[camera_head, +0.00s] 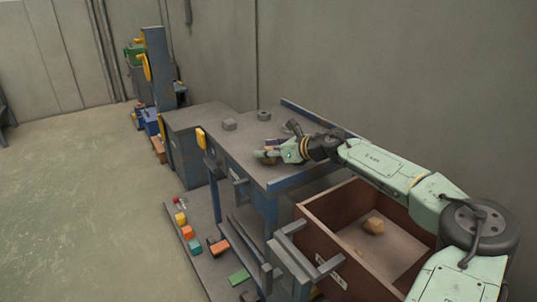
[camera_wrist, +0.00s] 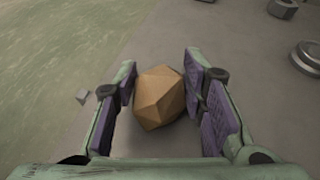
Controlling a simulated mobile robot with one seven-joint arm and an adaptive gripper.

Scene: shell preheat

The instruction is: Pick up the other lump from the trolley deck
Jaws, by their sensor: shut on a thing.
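A tan, faceted lump (camera_wrist: 160,98) sits between the purple pads of my gripper (camera_wrist: 160,72) in the wrist view. My gripper is shut on it, over the grey trolley deck (camera_head: 235,145) near its front edge. In the head view my gripper (camera_head: 272,153) shows at the end of the outstretched arm, and its fingers mostly hide the lump. The deck also shows in the wrist view (camera_wrist: 235,35). Another tan lump (camera_head: 373,226) lies in an open brown drawer (camera_head: 340,207) at the lower right.
A grey block (camera_head: 229,125) and a round metal piece (camera_head: 264,115) stand farther back on the deck. A raised blue rail (camera_head: 305,112) runs along its wall side. Several coloured blocks lie on a low shelf (camera_head: 205,262) at the left. The floor (camera_head: 80,180) beyond is clear.

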